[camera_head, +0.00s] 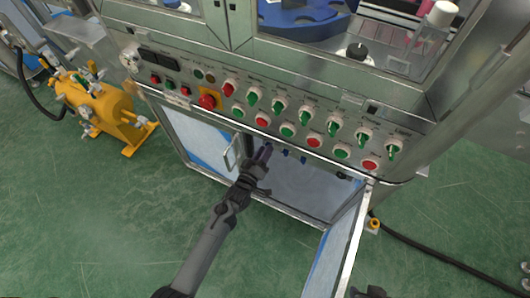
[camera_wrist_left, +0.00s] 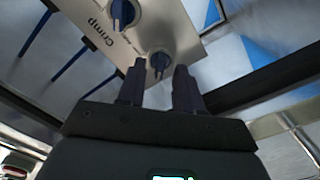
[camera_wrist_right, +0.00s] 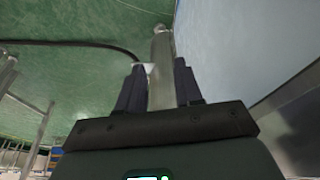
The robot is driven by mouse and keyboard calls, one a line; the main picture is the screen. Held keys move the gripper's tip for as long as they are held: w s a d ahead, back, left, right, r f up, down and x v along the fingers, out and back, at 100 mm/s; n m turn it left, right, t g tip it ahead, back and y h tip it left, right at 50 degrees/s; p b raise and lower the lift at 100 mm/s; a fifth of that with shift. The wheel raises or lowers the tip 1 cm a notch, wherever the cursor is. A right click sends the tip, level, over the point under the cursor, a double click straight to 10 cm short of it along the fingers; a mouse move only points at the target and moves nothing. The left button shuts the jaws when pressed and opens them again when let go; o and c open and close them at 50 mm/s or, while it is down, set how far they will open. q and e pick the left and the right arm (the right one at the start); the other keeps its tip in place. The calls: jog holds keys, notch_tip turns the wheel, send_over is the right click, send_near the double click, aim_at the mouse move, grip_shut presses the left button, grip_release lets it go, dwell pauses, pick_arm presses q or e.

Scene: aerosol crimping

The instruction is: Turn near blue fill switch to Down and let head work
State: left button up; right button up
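The control panel (camera_head: 270,125) with green and red switches and buttons overhangs the cabinet. The open cabinet door (camera_head: 338,245) stands between my two arms. A yellow tank (camera_head: 98,105) stands on the floor at left. A black cable (camera_head: 440,255) lies at right.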

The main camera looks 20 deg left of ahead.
pick_arm(q)
jog(key=shift+w, duration=0.55)
grip_shut()
jog(key=shift+r, duration=0.1)
jog(key=m+p, duration=0.6)
jog(key=m, duration=1.1)
jog(key=shift+m, duration=0.4)
